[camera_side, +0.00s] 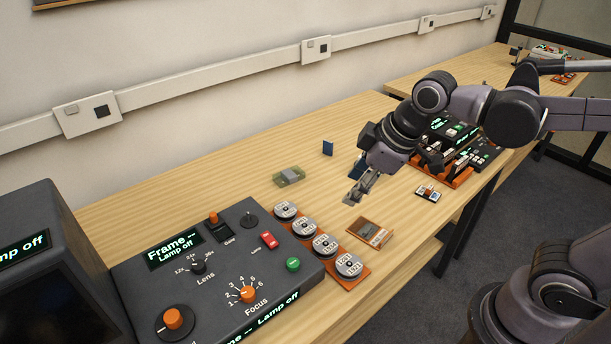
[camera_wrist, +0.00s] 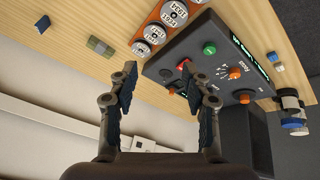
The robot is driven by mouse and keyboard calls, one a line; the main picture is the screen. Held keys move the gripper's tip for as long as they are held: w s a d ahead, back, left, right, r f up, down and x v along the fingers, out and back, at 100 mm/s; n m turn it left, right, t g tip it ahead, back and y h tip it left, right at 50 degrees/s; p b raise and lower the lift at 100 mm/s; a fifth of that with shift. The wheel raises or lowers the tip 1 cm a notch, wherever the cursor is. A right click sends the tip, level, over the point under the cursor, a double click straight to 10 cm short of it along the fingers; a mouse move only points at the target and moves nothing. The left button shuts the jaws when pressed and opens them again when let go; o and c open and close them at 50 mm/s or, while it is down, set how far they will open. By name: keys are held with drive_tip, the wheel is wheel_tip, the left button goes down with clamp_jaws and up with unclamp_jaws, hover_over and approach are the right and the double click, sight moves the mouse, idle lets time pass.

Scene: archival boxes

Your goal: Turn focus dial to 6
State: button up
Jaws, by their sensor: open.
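The focus dial (camera_side: 248,294) is an orange knob on the dark sloped control panel (camera_side: 150,285), ringed by white marks numbered 1 to 6. Its pointer is too small to read. In the wrist view the focus dial (camera_wrist: 235,73) shows beyond the right finger. My gripper (camera_side: 357,191) is open and empty, above the table to the right of and behind the panel, well apart from the dial. In the wrist view its two fingers (camera_wrist: 165,92) are spread with nothing between them.
The panel also has a lens knob (camera_side: 198,266), a larger orange dial (camera_side: 173,317), a red switch (camera_side: 269,240) and a green button (camera_side: 293,264). Several labelled reels (camera_side: 324,246) line its right side. A small framed card (camera_side: 370,233) lies near the table's front edge.

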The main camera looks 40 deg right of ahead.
drive_tip(key=w+a+n+g, duration=0.3)
drive_tip(key=w+a+n, duration=0.1)
drive_tip(key=a+n, duration=0.6)
drive_tip(key=n+g+h, duration=0.1)
drive_tip(key=n+g, duration=0.1)
drive_tip(key=n, duration=0.8)
hover_over(247, 291)
wheel_tip(247, 291, down, 5)
wheel_tip(247, 291, down, 10)
drive_tip(key=shift+r, duration=0.1)
clamp_jaws()
